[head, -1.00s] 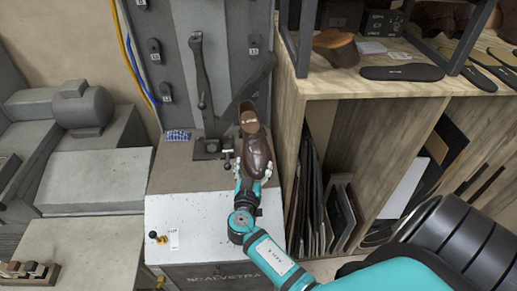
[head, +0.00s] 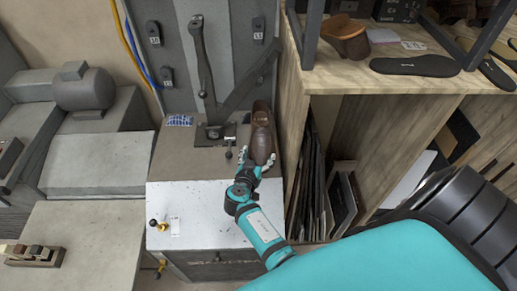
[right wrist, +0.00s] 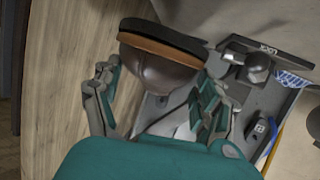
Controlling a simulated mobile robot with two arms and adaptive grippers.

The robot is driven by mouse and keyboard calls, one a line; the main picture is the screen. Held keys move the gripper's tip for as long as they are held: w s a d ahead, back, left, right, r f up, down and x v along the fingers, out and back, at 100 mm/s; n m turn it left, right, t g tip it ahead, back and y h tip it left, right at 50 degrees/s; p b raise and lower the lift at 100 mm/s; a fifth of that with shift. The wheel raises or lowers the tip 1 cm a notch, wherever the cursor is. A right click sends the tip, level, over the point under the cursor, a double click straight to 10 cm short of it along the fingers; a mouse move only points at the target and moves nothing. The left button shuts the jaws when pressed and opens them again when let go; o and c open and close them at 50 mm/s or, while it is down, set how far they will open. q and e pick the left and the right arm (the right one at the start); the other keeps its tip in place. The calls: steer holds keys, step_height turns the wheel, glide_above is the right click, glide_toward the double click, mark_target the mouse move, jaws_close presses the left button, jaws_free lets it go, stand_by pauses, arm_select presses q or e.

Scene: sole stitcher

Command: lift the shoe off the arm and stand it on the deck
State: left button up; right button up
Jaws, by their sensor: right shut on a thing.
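The brown shoe (head: 262,128) is in the head view, just right of the machine's arm foot and beside the wooden shelf unit. My right gripper (head: 257,164) is shut on its near end. In the right wrist view the shoe (right wrist: 165,70) shows its dark sole and tan edge, with the fingers of my right gripper (right wrist: 158,88) on both sides. The machine's grey slanted arm (head: 240,97) is behind the shoe and clear of it. The brownish deck (head: 172,158) lies below; I cannot tell whether the shoe touches it. My left gripper is not in view.
The wooden shelf unit (head: 300,110) stands close on the right. A small clamp handle (head: 229,150) sticks up left of the shoe. The deck's left half is mostly free, with a blue patterned item (head: 179,121) at the back.

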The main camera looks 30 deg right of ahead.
steer(key=f, duration=0.1)
steer(key=f+b, duration=0.1)
steer(key=shift+w+d+f, duration=0.2)
steer(key=shift+f, duration=0.2)
step_height(320, 180, down, 2)
steer(key=shift+a+b, duration=0.1)
steer(key=shift+b, duration=1.05)
steer(key=shift+f+b, duration=0.6)
steer(key=shift+b, duration=0.1)
steer(key=shift+s+r, duration=0.1)
steer(key=shift+r, duration=0.15)
steer(key=shift+f+b, duration=0.7)
steer(key=shift+b, duration=1.3)
steer(key=shift+a, duration=0.1)
steer(key=o, duration=1.7)
